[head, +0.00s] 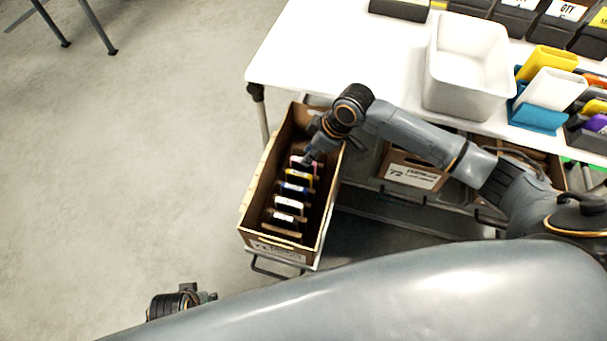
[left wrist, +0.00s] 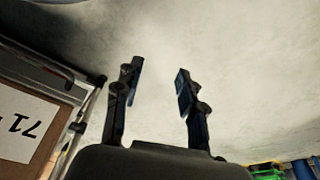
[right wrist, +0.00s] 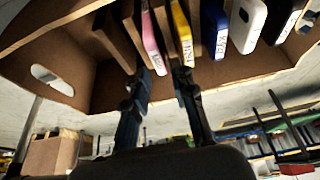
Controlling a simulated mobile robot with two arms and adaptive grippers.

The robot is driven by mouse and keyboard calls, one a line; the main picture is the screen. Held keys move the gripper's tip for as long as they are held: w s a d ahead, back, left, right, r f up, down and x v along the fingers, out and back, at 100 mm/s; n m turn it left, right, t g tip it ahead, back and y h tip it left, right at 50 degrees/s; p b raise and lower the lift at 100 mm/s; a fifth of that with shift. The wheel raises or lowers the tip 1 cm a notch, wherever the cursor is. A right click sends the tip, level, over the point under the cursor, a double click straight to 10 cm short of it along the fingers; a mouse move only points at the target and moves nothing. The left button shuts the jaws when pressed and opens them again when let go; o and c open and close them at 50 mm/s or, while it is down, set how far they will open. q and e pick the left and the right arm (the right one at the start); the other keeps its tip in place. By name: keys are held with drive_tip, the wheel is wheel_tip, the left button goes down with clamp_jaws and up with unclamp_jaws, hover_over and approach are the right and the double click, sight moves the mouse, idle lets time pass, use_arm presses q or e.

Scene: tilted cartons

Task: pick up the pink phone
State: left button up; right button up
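The pink phone (head: 301,163) stands on edge at the far end of a row of phones in a tilted cardboard carton (head: 249,200). It also shows in the right wrist view (right wrist: 151,42). My right gripper (head: 309,157) reaches into the carton from above. In the right wrist view its two fingers (right wrist: 161,80) are apart, one on each side of the pink phone's near end, with a gap showing. The right fingertip is close to the yellow phone (right wrist: 182,35). My left gripper (left wrist: 160,75) is open and empty, away from the carton.
Blue (right wrist: 214,28), white (right wrist: 248,25) and other phones stand behind the yellow one, with brown dividers between. A white table (head: 330,50) with a white bin (head: 468,70) is beyond the carton. Another carton (head: 412,172) sits to the right.

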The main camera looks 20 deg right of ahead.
drive_tip(key=b+x, duration=0.1)
drive_tip(key=x, duration=0.4)
drive_tip(key=shift+w+d+b, duration=0.1)
drive_tip(key=shift+d+b, duration=0.1)
drive_tip(key=shift+b, duration=0.15)
use_arm(q)
drive_tip(key=w+v, duration=0.1)
drive_tip(key=v, duration=0.5)
drive_tip(key=shift+w+r, duration=0.25)
drive_tip(key=shift+w, duration=0.35)
use_arm(e)
drive_tip(key=shift+a+f, duration=0.1)
drive_tip(key=shift+f, duration=0.15)
clamp_jaws()
